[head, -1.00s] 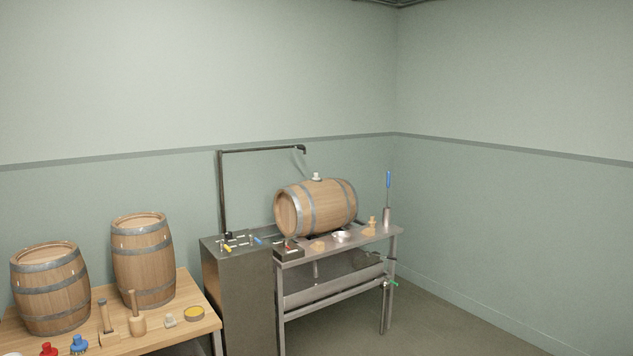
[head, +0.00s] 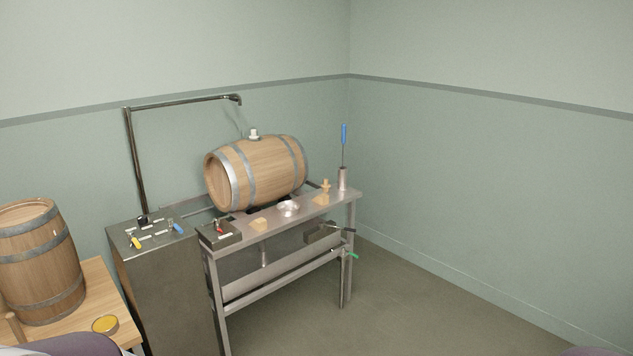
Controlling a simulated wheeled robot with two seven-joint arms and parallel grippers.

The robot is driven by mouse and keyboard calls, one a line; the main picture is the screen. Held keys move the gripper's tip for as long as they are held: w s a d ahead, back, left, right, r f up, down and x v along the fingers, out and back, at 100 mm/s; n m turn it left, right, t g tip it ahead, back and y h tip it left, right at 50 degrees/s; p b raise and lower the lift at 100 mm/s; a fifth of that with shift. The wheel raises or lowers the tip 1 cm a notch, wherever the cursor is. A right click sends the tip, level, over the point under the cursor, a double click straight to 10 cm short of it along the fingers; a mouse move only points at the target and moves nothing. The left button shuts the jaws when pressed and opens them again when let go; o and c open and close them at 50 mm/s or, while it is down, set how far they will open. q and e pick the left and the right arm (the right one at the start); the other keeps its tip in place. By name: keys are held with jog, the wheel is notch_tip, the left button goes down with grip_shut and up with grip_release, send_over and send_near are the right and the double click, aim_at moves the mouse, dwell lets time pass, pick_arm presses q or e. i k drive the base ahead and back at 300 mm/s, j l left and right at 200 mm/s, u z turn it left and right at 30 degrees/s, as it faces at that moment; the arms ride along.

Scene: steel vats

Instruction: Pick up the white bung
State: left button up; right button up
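The white bung (head: 253,133) sits upright on top of the wooden barrel (head: 258,172) with grey hoops. The barrel lies on its side on the steel bench (head: 355,195). The lower part of the bung is too small to tell whether it is seated in a hole. Neither of my grippers shows in the head view. Small dark and pale shapes cut in at the bottom corners.
A steel cabinet (head: 165,290) with coloured valve handles and a tall bent pipe (head: 133,160) stands left of the barrel. The bench also bears a small metal dish (head: 288,208) and a blue-handled tool (head: 344,134). The floor (head: 420,300) right of the bench is clear.

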aim_at(253, 136)
jog(key=i+z, duration=0.1)
jog(key=i, duration=1.55)
jog(key=i+j+z, duration=0.15)
jog(key=i, duration=0.65)
